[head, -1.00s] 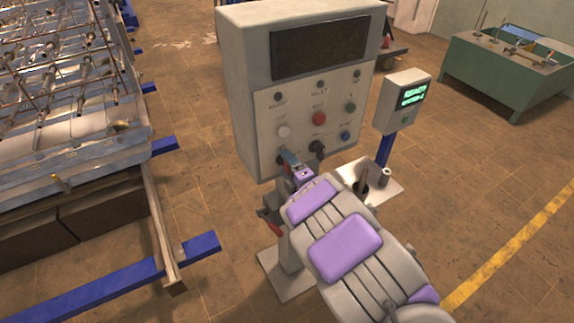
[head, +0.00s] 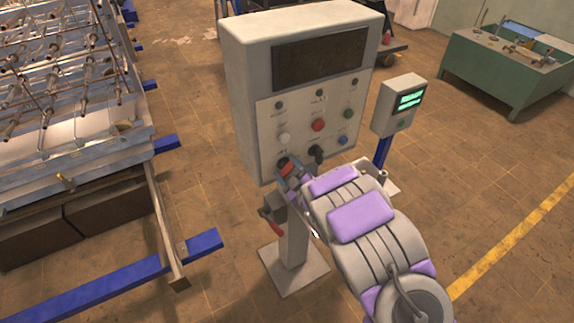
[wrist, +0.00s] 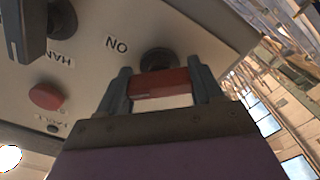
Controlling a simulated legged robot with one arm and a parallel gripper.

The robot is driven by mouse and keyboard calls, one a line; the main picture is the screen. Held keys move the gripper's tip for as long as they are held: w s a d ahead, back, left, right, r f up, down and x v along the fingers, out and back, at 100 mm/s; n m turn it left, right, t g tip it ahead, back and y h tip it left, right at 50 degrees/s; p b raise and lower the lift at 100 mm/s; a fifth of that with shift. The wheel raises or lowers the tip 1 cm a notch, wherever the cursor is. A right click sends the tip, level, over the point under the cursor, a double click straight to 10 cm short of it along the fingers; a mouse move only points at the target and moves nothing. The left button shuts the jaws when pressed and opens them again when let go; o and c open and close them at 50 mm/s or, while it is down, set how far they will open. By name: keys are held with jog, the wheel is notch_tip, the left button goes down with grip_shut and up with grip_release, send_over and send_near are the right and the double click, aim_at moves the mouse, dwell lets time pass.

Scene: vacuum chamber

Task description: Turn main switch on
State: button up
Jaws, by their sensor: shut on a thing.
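The grey control box (head: 300,130) stands on a post, with lamps, buttons and two rotary knobs on its front. The main switch, with a red handle (wrist: 160,83) on a dark round base (wrist: 158,59), is at the lower left of the panel; its red part shows small in the head view (head: 284,161). The label "ON" (wrist: 116,45) is printed beside it. My gripper (head: 291,170) reaches it from the front. In the wrist view my two grey fingers (wrist: 160,88) are shut on the red handle, one on each side. Its exact turn angle is unclear.
A second black knob (head: 317,153) sits just right of the switch, close to my gripper. A red button (head: 318,125) is above. A small display box (head: 398,103) stands to the right. A metal rack (head: 70,110) is at left, a green bench (head: 505,70) at far right.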

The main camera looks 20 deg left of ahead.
jog(key=m+p, duration=0.2)
jog(key=m, duration=0.1)
jog(key=m+p, duration=0.1)
jog(key=m, duration=0.1)
jog(key=shift+s+d+f, duration=0.1)
jog(key=shift+s+f, duration=0.05)
jog(key=shift+f, duration=0.2)
jog(key=shift+f+m+p, duration=0.1)
jog(key=shift+m+p, duration=0.9)
jog(key=shift+m, duration=0.6)
jog(key=o, duration=0.8)
jog(key=shift+s, duration=0.1)
jog(key=shift+o, duration=1.3)
jog(key=shift+w, duration=0.2)
jog(key=shift+r, duration=0.25)
